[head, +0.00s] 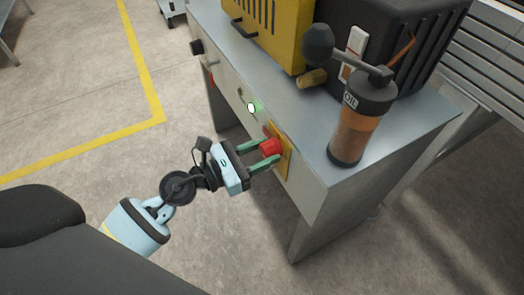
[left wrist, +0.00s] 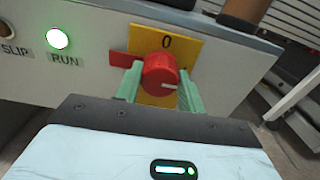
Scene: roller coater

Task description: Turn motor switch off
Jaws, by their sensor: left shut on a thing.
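The motor switch is a red rotary knob (head: 271,147) on a yellow plate (head: 285,160) on the front panel of the grey cabinet. In the left wrist view the fingers (left wrist: 160,88) partly cover the plate. My right gripper is not in view.
A green lamp (head: 251,107) labelled RUN is lit left of the switch. On the cabinet top (head: 305,120) stand an oil canister (head: 355,132), a yellow housing (head: 270,30) and a black finned motor (head: 400,45). Open floor lies in front.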

